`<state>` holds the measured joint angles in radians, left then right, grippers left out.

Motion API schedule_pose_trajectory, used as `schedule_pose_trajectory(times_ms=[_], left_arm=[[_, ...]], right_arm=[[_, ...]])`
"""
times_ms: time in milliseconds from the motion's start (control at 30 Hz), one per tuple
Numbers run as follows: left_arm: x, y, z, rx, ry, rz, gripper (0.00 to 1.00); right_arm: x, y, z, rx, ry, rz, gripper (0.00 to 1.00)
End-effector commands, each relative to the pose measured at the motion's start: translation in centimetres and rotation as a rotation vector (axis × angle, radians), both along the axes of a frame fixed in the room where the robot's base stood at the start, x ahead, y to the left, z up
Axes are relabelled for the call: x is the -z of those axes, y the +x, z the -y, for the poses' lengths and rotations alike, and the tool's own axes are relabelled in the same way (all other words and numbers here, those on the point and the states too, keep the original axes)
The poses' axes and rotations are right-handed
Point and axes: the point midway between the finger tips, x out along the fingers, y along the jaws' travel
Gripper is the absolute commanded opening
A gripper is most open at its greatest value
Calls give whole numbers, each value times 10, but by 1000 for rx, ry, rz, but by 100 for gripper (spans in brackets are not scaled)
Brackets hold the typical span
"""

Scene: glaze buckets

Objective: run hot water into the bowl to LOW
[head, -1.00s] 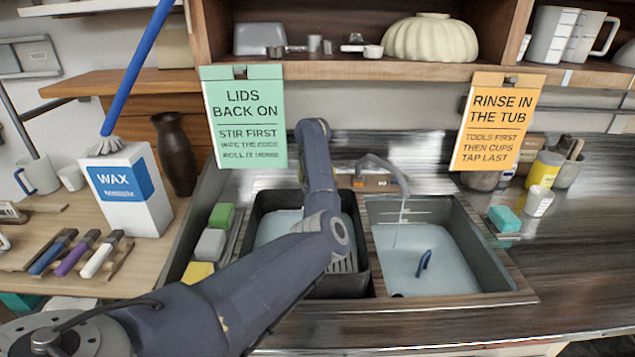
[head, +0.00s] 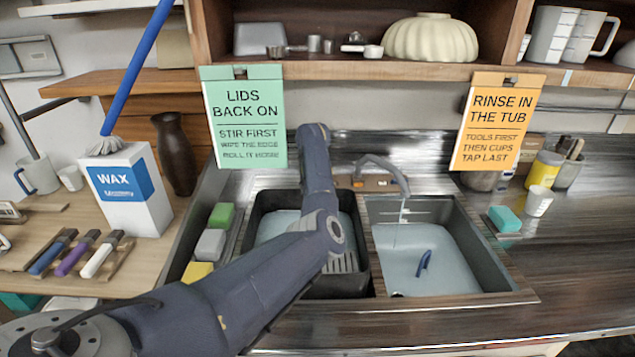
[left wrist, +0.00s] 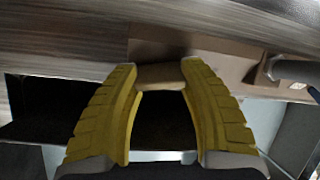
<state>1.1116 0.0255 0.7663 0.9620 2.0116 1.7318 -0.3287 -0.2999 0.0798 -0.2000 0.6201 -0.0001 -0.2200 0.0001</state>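The sink has a left basin (head: 258,212) and a right basin (head: 470,235), both with pale bluish water. A curved spout (head: 385,168) hangs over the right basin, and a thin stream appears to run from it. A brown tap panel (head: 375,183) sits behind the basins; it also shows in the left wrist view (left wrist: 225,60). My left arm reaches over the left basin and hides its own gripper in the head view. In the left wrist view my left gripper (left wrist: 160,78) has its yellow fingers apart, with a tan piece (left wrist: 160,73) between the tips. Whether they grip it is unclear.
A blue handle (head: 423,263) stands in the right basin. Coloured sponges (head: 210,243) line the sink's left edge. A teal block (head: 503,219) and a white cup (head: 538,201) stand to its right. A cream bowl (head: 430,40) rests on the shelf. The front right counter is clear.

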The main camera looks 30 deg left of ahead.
Motion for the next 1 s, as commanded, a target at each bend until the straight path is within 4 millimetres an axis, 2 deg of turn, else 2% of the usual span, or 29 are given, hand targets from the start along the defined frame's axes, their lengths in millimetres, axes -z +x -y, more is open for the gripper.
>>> schedule_pose_trajectory(times_ms=[33, 233, 600, 867, 1000], left_arm=[[0, 0, 1, 0, -1, -1, 30], [1, 0, 1, 1, -2, -2, 8], [2, 0, 1, 1, -4, -3, 0], [2, 0, 2, 3, -4, -4, 0], [3, 0, 3, 61, 32, -27, 0]], right_arm=[[0, 0, 0, 0, 0, 0, 27], [0, 0, 0, 0, 0, 0, 27], [0, 0, 0, 0, 0, 0, 27], [0, 0, 0, 0, 0, 0, 27], [0, 0, 0, 0, 0, 0, 27]])
